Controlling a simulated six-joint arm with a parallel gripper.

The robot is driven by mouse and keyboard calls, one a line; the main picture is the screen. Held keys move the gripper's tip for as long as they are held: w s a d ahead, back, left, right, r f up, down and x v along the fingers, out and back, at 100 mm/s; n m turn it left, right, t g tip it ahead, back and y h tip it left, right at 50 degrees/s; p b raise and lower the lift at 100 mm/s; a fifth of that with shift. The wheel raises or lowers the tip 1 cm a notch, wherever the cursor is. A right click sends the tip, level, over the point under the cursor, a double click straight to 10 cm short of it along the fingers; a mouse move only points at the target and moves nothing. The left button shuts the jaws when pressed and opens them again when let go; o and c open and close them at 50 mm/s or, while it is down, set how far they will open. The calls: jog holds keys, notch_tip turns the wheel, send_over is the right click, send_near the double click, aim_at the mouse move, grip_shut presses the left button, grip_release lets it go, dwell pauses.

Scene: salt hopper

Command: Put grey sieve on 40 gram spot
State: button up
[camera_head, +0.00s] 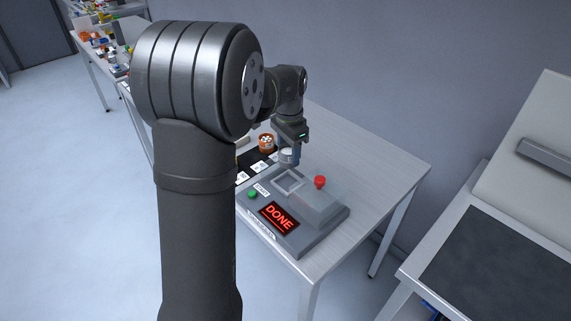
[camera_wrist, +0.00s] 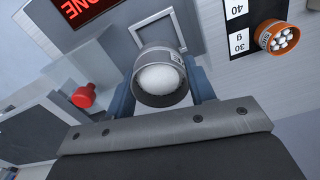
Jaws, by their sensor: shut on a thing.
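My gripper (camera_wrist: 161,92) is shut on the grey sieve (camera_wrist: 160,58), which is filled with white grains. In the head view, my gripper (camera_head: 294,152) holds the grey sieve (camera_head: 286,155) near the back edge of the machine, by its square frame; whether it touches anything below is unclear. The black mat (camera_head: 259,160) with white labels lies to the left of the sieve. In the wrist view, the 40 label (camera_wrist: 235,9) and the 30 g label (camera_wrist: 239,41) show on the mat, to the right of the sieve.
An orange container (camera_wrist: 279,37) with white balls stands on the mat beside the 30 g label. The grey machine (camera_head: 318,234) shows DONE on its red display (camera_head: 279,217). It has a green button (camera_head: 252,195) and a red knob (camera_head: 320,182). The table (camera_head: 370,165) is clear to the right.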

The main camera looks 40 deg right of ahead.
jog(key=w+f, duration=0.2)
jog(key=w, duration=1.8)
jog(key=f, duration=0.9)
jog(key=shift+w+d+f, duration=0.2)
jog(key=shift+w+f, duration=0.05)
jog(key=shift+f, duration=0.15)
jog(key=shift+f, duration=0.1)
jog(key=o, duration=1)
notch_tip(320, 180, up, 12)
